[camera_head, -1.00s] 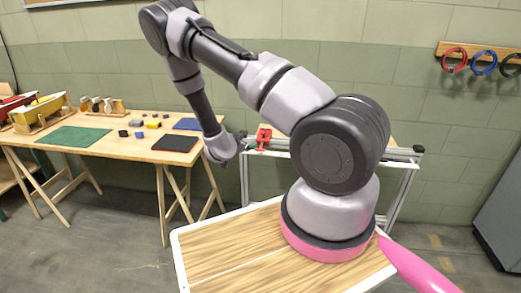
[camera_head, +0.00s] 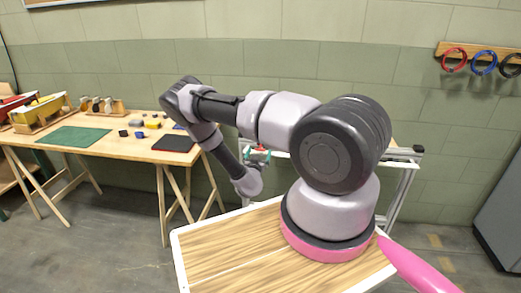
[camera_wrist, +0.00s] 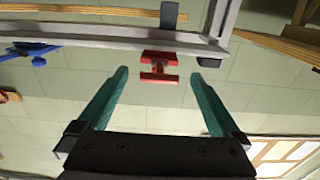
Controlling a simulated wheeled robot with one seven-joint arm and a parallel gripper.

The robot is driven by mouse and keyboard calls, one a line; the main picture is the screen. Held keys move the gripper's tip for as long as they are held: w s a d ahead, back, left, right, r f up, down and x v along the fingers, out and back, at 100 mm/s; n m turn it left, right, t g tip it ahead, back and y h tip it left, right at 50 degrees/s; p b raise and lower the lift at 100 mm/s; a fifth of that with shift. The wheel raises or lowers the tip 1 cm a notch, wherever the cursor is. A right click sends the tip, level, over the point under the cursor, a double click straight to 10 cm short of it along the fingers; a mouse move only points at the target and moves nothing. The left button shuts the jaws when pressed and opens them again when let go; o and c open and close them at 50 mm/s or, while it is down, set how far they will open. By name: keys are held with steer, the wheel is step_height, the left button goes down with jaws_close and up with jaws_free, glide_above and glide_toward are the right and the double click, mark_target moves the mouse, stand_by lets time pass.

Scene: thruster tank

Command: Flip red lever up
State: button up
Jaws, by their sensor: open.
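The red lever (camera_wrist: 158,77) shows in the wrist view, on a grey metal rail, with a wide bar joined by a short stem to a red base. My gripper (camera_wrist: 160,75) has two teal fingers spread wide, one on each side of the lever. The lever's bar lies between the fingertips with clear gaps on both sides, and I see no contact. In the head view my gripper (camera_head: 257,155) is small and at the rail, partly hidden by my wrist; only a bit of red shows there.
A blue lever-like part (camera_wrist: 35,50) sits left of the red one in the wrist view. The grey metal frame (camera_head: 405,152) stands behind my base. A wooden table (camera_head: 95,150) with small blocks and mats is at the left. Coloured rings (camera_head: 484,62) hang on the wall.

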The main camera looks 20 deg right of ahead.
mark_target(260, 148)
steer(key=shift+x, duration=1.85)
steer(key=c, duration=1.3)
